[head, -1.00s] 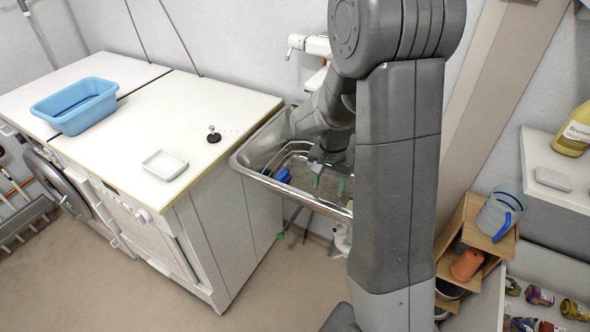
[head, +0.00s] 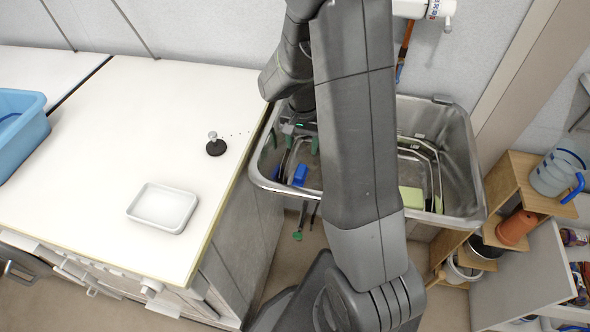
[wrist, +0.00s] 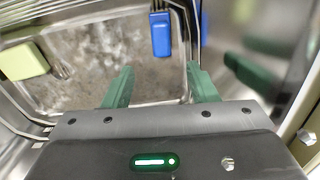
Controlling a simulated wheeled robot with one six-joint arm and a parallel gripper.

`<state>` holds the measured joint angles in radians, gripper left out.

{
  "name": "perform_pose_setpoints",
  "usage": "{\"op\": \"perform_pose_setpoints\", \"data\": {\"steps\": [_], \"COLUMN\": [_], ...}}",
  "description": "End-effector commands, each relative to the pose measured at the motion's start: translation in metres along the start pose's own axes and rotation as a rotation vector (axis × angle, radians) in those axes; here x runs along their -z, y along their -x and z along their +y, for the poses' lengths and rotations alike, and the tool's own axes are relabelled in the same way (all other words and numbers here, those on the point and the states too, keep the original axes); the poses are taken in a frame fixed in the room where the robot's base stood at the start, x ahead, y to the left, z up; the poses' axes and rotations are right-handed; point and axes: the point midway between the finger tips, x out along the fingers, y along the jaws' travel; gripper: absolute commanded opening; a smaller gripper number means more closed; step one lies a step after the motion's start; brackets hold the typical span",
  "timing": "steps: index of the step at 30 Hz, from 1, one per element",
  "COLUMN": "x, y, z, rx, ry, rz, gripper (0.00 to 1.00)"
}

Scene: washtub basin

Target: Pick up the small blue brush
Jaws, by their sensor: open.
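The small blue brush (head: 300,175) lies in the metal washtub basin (head: 462,165), near its left end. It also shows in the wrist view as a blue block (wrist: 160,35), beyond the fingertips and between their lines, closer to the right one. My gripper (wrist: 160,85) has two green fingers spread apart with nothing between them. In the head view my gripper (head: 301,143) is over the left part of the basin, just behind the brush; my arm hides the basin's middle. I cannot tell its exact height above the brush.
A yellow-green sponge (head: 411,198) lies in the basin's right part; it shows in the wrist view (wrist: 24,60). A white counter (head: 110,130) adjoins the basin's left side, with a white dish (head: 163,207) and a black stopper (head: 216,146). A wooden shelf (head: 515,190) stands at right.

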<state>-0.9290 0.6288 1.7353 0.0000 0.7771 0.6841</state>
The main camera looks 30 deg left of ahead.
Motion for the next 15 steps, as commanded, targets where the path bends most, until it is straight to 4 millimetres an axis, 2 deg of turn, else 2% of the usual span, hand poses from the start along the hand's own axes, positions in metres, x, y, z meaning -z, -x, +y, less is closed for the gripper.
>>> {"op": "perform_pose_setpoints", "data": {"steps": [1,6,15], "x": [-0.001,-0.001,-0.001], "y": [-0.013,-0.043,-0.064], "z": [0.001,0.0,-0.001], "rx": [-0.004,-0.002,-0.002], "ry": [0.0,0.0,0.0], "rz": [-0.005,-0.003,-0.002], "gripper": [0.53,0.53,0.53]}}
